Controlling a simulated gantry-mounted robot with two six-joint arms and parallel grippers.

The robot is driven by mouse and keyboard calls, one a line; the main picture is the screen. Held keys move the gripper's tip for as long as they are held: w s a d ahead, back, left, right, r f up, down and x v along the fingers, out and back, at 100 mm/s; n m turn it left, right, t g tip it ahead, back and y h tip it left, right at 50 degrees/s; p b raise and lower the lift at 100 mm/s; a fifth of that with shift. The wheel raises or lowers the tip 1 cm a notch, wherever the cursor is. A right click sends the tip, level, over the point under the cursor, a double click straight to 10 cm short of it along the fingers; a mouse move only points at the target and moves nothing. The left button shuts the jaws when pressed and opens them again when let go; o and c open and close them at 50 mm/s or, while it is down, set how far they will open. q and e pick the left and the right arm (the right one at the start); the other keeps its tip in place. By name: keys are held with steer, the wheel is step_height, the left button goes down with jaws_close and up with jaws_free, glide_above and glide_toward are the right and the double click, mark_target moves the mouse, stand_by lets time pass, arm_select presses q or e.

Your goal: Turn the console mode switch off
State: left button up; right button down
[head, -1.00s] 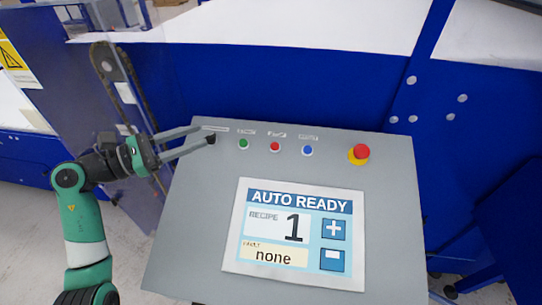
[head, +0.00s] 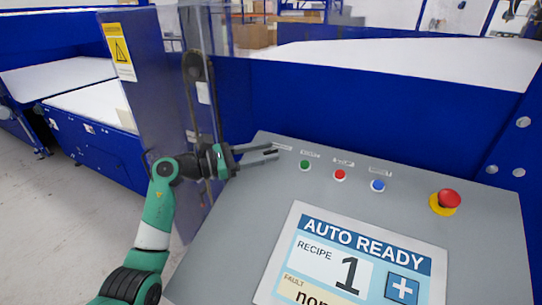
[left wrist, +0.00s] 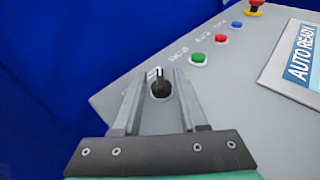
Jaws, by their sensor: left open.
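The mode switch is a small black knob (left wrist: 161,87) with a white pointer line, at the console's far left corner in the left wrist view. The pointer looks roughly upright in that view. In the head view the knob (head: 270,152) shows only as a dark spot by the fingertips. My left gripper (head: 276,149) is open, with one finger on each side of the knob. In the left wrist view a gap shows between the knob and each finger. The console screen (head: 350,262) reads AUTO READY, recipe 1. My right gripper is not in view.
Green (head: 305,165), red (head: 340,175) and blue (head: 378,185) buttons sit in a row right of the switch. A red emergency stop (head: 447,200) on a yellow base is further right. A dark blue panel with a yellow warning sign (head: 120,50) stands behind my left arm.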

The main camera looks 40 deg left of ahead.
arm_select(q)
steer(key=shift+x, duration=0.95)
jaws_close()
